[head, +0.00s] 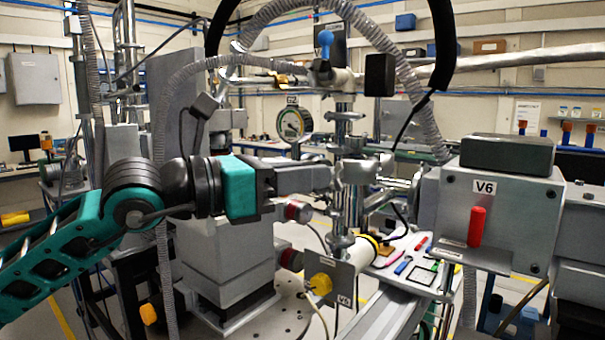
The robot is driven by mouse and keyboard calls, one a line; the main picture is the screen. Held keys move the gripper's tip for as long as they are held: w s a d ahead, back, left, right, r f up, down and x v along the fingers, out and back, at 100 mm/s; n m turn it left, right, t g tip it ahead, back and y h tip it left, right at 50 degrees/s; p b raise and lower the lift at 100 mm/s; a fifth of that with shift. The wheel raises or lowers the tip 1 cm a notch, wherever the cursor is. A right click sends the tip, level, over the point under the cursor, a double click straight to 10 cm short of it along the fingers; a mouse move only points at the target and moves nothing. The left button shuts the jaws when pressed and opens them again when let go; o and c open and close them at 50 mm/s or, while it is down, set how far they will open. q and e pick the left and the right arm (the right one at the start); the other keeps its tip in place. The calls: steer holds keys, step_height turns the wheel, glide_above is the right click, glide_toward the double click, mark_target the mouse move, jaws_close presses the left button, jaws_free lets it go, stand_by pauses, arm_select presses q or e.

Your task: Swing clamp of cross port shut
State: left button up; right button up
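The steel vacuum cross (357,172) stands in the middle of the head view, on a vertical column of flanged tubes. A shiny clamp (398,190) shows at its right-hand port; I cannot tell whether its swing part is open or shut. My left gripper (328,176) comes in level from the left, with its fingertips close to the left side of the cross. Its fingers are seen side on, so the gap between them is hidden, and I cannot tell whether they touch the metal. My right gripper is not in view.
The gauge G2 (294,124) stands behind my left gripper. The grey box V6 (492,215) with a red handle (477,227) is at the right. A plate with a yellow knob (321,284) sits below. Corrugated hoses (432,125) and cables crowd the space above.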

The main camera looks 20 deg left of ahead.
arm_select(q)
jaws_close()
stand_by(1.1)
